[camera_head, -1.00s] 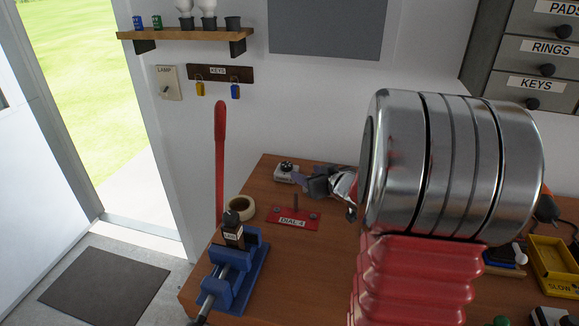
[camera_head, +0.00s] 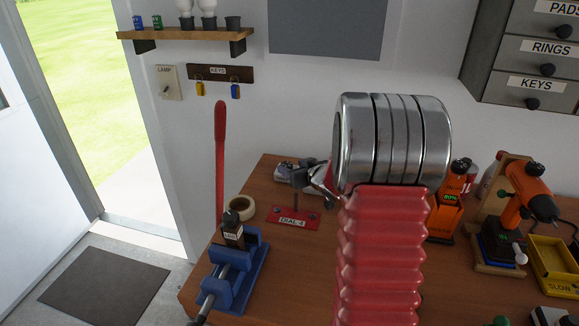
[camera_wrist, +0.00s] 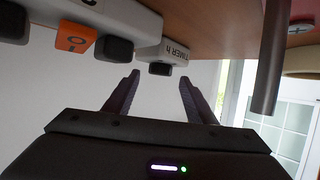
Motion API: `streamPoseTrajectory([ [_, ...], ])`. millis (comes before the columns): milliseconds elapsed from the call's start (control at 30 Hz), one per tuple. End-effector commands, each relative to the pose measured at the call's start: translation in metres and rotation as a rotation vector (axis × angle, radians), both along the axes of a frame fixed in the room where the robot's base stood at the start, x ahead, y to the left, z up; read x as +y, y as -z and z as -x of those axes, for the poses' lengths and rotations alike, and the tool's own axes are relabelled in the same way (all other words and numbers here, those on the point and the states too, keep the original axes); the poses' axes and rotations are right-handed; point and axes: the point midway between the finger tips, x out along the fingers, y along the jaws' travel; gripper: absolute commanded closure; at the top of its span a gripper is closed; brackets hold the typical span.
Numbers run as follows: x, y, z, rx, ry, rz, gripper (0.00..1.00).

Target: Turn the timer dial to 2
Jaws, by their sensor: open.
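The timer is a small white box marked TIMER h (camera_wrist: 172,48) in the wrist view, which shows the bench upside down at the top. Its dark dial (camera_wrist: 160,69) sticks out from it and lies ahead, between the lines of my two fingers. My gripper (camera_wrist: 161,82) is open and nothing is between its fingers. In the head view my gripper (camera_head: 299,176) is at the back of the bench, in front of the timer (camera_head: 283,167), and hides most of it. The dial's setting cannot be read.
A red plate marked DIAL 4 (camera_head: 292,220) with an upright dark post stands just in front of my gripper. A tape roll (camera_head: 240,209) and blue vise (camera_head: 234,270) are to the left. An orange switch (camera_wrist: 74,38) is beside the timer. Orange tools (camera_head: 445,213) stand right.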

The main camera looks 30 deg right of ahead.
Motion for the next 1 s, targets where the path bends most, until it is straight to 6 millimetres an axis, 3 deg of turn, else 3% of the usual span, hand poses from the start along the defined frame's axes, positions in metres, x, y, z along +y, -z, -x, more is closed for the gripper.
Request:
streamPoseTrajectory([
  [300,-0.004,0.012,-0.028,0.000,0.000,0.000,0.49],
  [667,-0.004,0.013,-0.031,0.000,0.000,0.000,0.49],
  [1000,-0.004,0.013,-0.031,0.000,0.000,0.000,0.73],
])
